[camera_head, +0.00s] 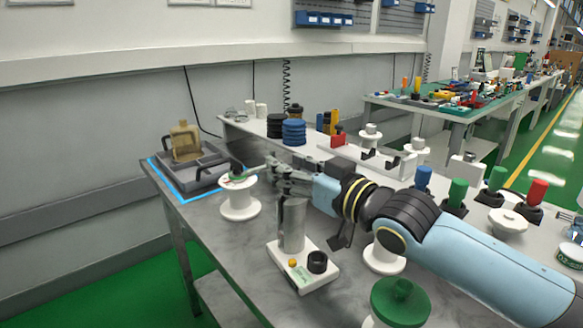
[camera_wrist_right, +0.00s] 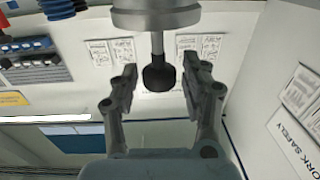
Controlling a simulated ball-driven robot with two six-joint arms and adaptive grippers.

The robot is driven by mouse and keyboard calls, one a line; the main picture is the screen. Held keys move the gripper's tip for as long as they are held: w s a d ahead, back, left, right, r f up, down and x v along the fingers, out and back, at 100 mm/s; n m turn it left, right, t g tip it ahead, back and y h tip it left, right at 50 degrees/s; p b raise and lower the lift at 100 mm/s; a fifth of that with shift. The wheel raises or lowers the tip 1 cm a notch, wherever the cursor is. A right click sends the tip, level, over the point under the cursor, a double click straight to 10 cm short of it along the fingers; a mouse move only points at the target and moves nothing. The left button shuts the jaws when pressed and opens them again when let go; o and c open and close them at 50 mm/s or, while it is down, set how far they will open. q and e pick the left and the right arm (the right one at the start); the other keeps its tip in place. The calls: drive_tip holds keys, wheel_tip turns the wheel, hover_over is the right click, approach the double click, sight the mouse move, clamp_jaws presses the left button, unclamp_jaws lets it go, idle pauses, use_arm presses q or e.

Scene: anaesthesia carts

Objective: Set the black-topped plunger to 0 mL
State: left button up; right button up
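The black-topped plunger shows in the wrist view as a black knob (camera_wrist_right: 159,73) on a thin metal rod coming out of a grey cylinder (camera_wrist_right: 156,14). In the head view the grey cylinder (camera_head: 292,228) stands upright on a white base (camera_head: 303,272); my gripper hides its plunger there. My right gripper (camera_head: 276,171) is level above the cylinder. In the wrist view my right gripper (camera_wrist_right: 160,82) is open, with one finger on each side of the knob and a visible gap on both sides. No mL marks can be read. My left gripper is not in view.
A white spool stand (camera_head: 240,203) is close left of the cylinder. The base also bears a black ring-shaped part (camera_head: 317,262) and a yellow button (camera_head: 292,262). A green knob (camera_head: 401,300) is at the front right. Blue discs (camera_head: 293,132) stand behind.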

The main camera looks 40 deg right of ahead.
clamp_jaws()
